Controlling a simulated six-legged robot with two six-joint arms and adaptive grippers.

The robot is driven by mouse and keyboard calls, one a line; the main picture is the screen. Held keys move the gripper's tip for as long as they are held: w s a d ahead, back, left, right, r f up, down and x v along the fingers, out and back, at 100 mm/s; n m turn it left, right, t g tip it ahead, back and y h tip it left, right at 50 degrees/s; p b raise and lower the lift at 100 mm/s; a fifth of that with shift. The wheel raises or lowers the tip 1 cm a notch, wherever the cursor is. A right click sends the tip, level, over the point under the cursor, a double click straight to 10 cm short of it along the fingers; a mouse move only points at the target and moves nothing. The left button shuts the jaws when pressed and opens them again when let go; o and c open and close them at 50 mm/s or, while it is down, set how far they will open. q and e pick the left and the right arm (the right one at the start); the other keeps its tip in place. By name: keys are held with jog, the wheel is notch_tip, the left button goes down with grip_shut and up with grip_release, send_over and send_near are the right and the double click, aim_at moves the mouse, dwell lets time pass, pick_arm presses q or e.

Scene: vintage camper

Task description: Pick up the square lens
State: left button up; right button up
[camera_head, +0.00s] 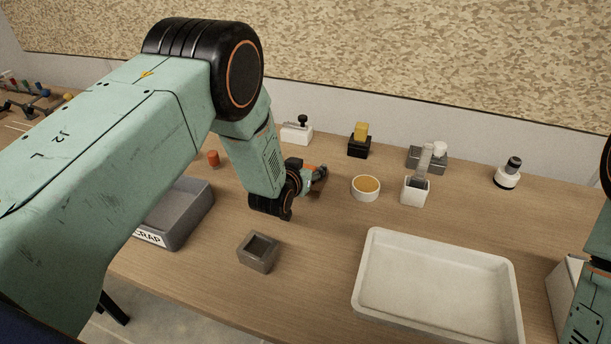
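My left arm reaches in from the left and bends down to the table. My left gripper (317,175) is low over the table at the middle, pointing away and to the right. Its fingers are small and partly hidden by my wrist, so I cannot tell whether they are open or shut, or on anything. I cannot make out a thing that is clearly the square lens. A grey square piece with a square hollow (258,253) stands on the table in front of my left wrist. Part of my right arm shows at the right edge; its gripper is out of view.
A white tray (372,246) lies front right, empty. A grey scrap bin (190,217) stands left, partly behind my arm. A round orange-filled cup (366,187), a white holder (415,190), a yellow-topped black block (359,141) and a white-and-black piece (508,173) stand farther back.

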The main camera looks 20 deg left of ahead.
aim_at(308, 166)
pick_arm(q)
jog(key=shift+w+d+f, duration=0.1)
jog(key=shift+w+d, duration=0.05)
jog(key=c, duration=0.9)
jog(key=shift+r, duration=0.45)
notch_tip(308, 166, up, 9)
jog(key=shift+r, duration=0.15)
